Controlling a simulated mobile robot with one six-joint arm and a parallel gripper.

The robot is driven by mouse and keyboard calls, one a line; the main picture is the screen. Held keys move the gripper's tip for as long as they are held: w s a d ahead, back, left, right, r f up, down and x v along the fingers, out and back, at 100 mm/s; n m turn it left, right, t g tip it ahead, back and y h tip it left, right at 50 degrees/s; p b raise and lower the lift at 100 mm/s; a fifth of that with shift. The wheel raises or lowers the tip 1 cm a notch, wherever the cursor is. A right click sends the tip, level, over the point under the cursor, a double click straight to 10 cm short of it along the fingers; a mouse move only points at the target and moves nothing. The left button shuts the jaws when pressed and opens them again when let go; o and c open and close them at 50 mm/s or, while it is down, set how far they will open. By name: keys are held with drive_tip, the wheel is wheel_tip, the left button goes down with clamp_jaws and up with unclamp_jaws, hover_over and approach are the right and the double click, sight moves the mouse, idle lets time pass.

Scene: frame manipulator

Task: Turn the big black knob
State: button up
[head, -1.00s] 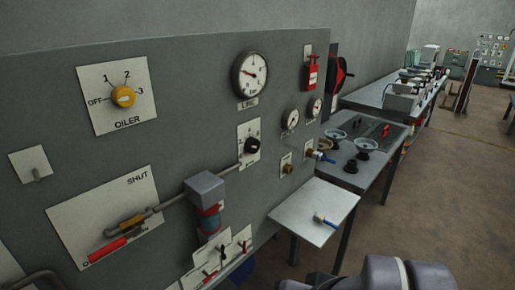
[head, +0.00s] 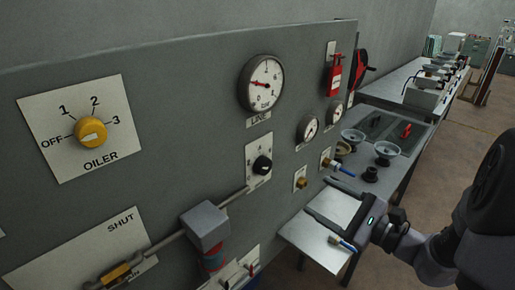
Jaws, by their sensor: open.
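A black knob (head: 262,165) with a light pointer mark sits on a white plate (head: 257,182) with small markings, mounted on the grey panel. It is below the large round gauge and in plain view. My gripper (head: 317,196) is to the right of the knob and lower in the picture, in front of the panel. Its two fingers are spread apart and point left toward the panel, with nothing between them. The fingers are clear of the knob.
On the panel are a yellow OILER knob (head: 91,132), a large gauge (head: 261,83), a red handle (head: 334,75) and a grey box (head: 206,226) on a rod. Workbenches stand behind at right.

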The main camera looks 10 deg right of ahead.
sight(268, 167)
drive_tip(key=b+x, duration=0.1)
drive_tip(key=x, duration=1.6)
drive_tip(key=shift+s+a, duration=0.15)
drive_tip(key=shift+s, duration=0.05)
drive_tip(key=c, duration=1.4)
drive_tip(key=shift+m, duration=0.3)
drive_tip(key=m+p, duration=0.1)
drive_tip(key=p, duration=0.1)
drive_tip(key=m+p, duration=0.1)
drive_tip(key=m, duration=0.1)
drive_tip(key=shift+r+m+p, duration=0.2)
drive_tip(key=shift+m+p, duration=0.1)
drive_tip(key=shift+p, duration=0.05)
drive_tip(key=m+p, duration=0.5)
drive_tip(key=shift+w+m, duration=0.1)
drive_tip(key=shift+m, duration=0.2)
drive_tip(key=m+p, duration=0.5)
drive_tip(key=shift+d+f, duration=0.1)
drive_tip(key=shift+d, duration=0.15)
drive_tip(key=shift+f+m+p, duration=0.15)
drive_tip(key=shift+m+p, duration=0.9)
drive_tip(key=shift+m, duration=0.25)
drive_tip(key=shift+f+m, duration=0.1)
drive_tip(key=shift+m, duration=0.2)
